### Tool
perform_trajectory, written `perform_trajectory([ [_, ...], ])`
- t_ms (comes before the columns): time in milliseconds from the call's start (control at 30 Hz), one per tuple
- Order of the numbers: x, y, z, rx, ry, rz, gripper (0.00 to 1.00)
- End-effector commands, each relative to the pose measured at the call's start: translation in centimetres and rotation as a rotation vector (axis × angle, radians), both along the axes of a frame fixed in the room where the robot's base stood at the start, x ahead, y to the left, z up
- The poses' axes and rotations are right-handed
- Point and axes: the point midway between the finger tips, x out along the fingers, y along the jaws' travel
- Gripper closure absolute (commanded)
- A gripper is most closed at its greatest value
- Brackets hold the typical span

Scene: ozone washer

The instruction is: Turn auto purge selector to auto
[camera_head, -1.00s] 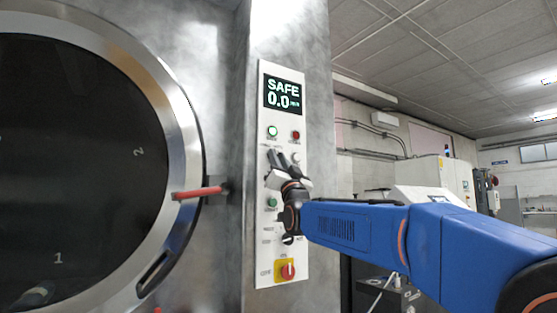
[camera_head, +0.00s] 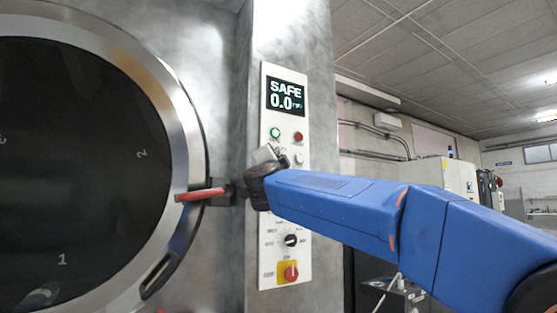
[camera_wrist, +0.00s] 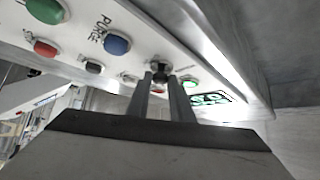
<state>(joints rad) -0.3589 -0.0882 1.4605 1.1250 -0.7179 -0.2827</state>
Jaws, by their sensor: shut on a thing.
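My gripper (camera_head: 266,156) is at the left edge of the white control panel (camera_head: 299,210), just below the status lamps. In the wrist view its two fingers (camera_wrist: 163,83) are shut on a small dark selector knob (camera_wrist: 160,69). The knob's label and pointer direction cannot be read. My gripper and arm hide this knob in the head view. Another black selector (camera_head: 291,240) is uncovered low on the panel, its labels too small to read surely.
The display (camera_head: 286,96) reads SAFE 0.0. A red and yellow emergency knob (camera_head: 289,272) is at the panel's bottom. A red door handle (camera_head: 202,194) sticks out near the round door (camera_head: 80,170). In the wrist view, a blue button (camera_wrist: 117,44) is beside the word PURGE.

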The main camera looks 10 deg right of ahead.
Motion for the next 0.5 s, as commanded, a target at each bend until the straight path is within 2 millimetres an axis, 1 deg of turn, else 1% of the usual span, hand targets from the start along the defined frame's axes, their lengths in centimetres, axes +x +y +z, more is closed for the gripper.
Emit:
perform_trajectory([
  [200, -0.05, 0.07, 0.19, 0.085, 0.026, 0.000, 1.00],
  [500, -0.05, 0.05, 0.21, 0.132, 0.042, -0.002, 1.00],
])
